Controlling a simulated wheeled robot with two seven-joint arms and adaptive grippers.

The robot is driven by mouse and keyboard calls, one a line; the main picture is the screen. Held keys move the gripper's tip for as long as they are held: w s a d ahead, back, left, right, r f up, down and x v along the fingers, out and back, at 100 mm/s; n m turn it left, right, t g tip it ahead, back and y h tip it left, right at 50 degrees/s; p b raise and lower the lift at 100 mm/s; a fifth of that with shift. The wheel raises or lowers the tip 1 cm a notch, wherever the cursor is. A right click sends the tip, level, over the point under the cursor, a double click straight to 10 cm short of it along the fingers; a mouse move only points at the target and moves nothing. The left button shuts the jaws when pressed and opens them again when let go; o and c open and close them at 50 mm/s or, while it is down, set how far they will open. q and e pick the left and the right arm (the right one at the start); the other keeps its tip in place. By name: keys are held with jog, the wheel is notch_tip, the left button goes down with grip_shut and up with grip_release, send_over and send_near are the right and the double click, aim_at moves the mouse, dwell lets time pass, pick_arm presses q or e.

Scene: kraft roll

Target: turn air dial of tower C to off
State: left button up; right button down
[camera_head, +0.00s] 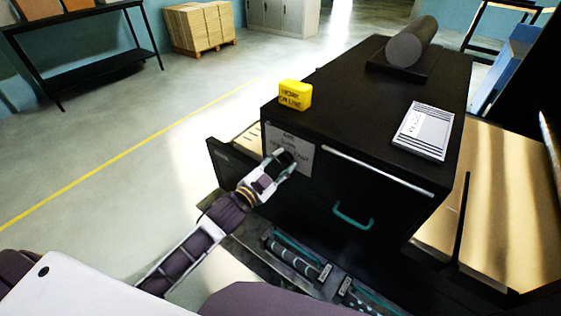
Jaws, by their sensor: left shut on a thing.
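A black cabinet (330,205) stands in front of me. A pale grey plate (303,165) with dark lettering, too small to read fully, is on its front face at the upper left. My left gripper (287,163) is at this plate, shut on a small dark knob that appears to be the air dial. The fingers hide most of the dial, so I cannot tell its setting. No tower letter is readable. My right gripper is not in view.
A yellow block (295,95) with lettering, a white printed pad (424,130) and a dark grey roll (411,42) are on the cabinet top. A teal handle (353,217) sticks out in front. Floor at left is clear.

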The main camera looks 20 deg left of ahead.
pick_arm(q)
jog(key=shift+f+n, duration=0.1)
jog(key=shift+n, duration=0.5)
jog(key=o, duration=1)
jog(key=shift+v, duration=5.95)
